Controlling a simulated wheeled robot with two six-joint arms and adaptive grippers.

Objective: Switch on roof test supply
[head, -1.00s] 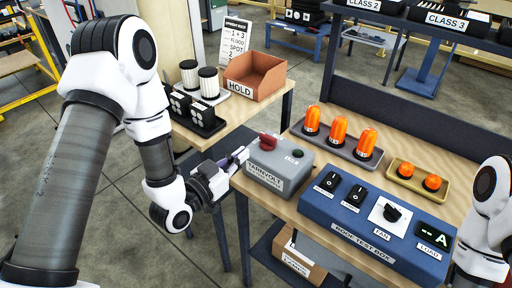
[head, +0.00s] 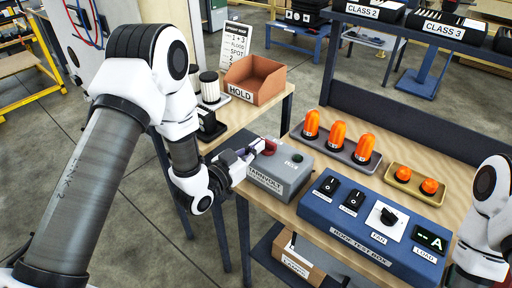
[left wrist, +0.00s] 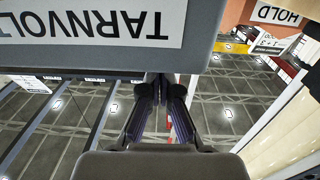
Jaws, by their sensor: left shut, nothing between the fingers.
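The grey supply box (head: 282,181), labelled TARNVOLT, stands at the left end of the wooden bench. It has a red knob (head: 269,147) and a small dark green lamp or button (head: 297,158) on top. My left gripper (head: 252,152) is shut and empty, its tips close to the left side of the red knob; I cannot tell whether they touch it. In the left wrist view the shut fingers (left wrist: 162,92) lie beside the box's labelled face (left wrist: 95,25), and the knob is hidden. My right gripper is out of view.
The blue roof test box (head: 345,224) with switches, a fan dial and a load display stands to the right. Behind it are a grey tray (head: 372,167) of tall orange beacons and a yellow tray (head: 434,200). A HOLD bin (head: 254,80) sits on the side table.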

